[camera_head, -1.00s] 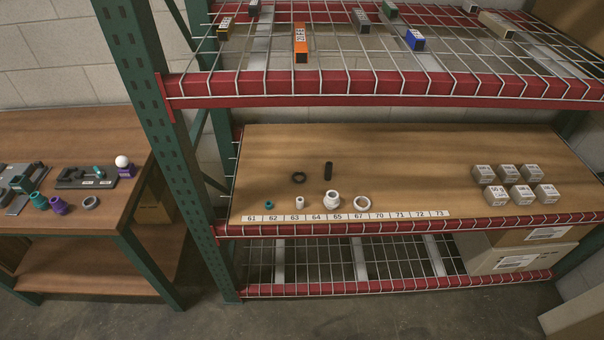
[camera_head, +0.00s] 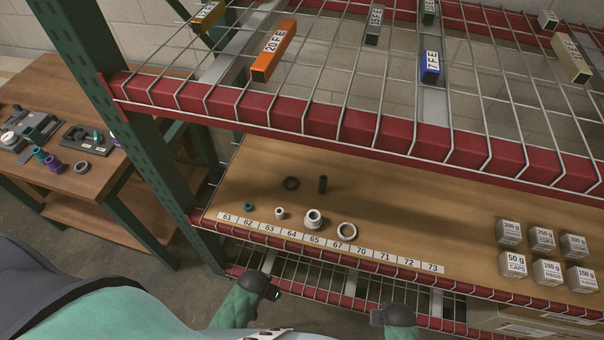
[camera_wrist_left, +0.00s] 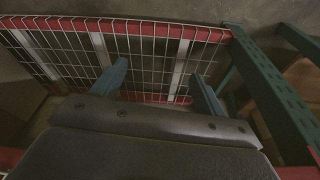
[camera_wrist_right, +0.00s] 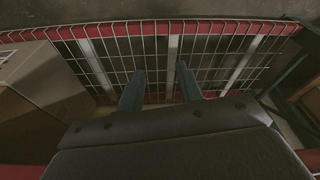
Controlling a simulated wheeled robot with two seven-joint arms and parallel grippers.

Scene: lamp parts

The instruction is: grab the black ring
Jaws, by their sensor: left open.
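The black ring (camera_head: 286,185) lies flat on the wooden middle shelf (camera_head: 400,215), toward its left part, behind the number strip. My left gripper (camera_head: 273,290) is low in front of the shelf in the head view. In the left wrist view its two blue fingers (camera_wrist_left: 158,88) are spread wide with nothing between them. My right gripper (camera_head: 378,317) is further right and also low in front of the rack. In the right wrist view its fingers (camera_wrist_right: 160,84) are apart and empty. Both grippers are away from the ring.
In front are a teal ring (camera_head: 220,206), a small white part (camera_head: 280,213), a white collar (camera_head: 313,222) and a white ring (camera_head: 340,236). Grey boxes (camera_head: 512,264) stand right. The upper wire shelf's red beam (camera_head: 330,124) overhangs.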

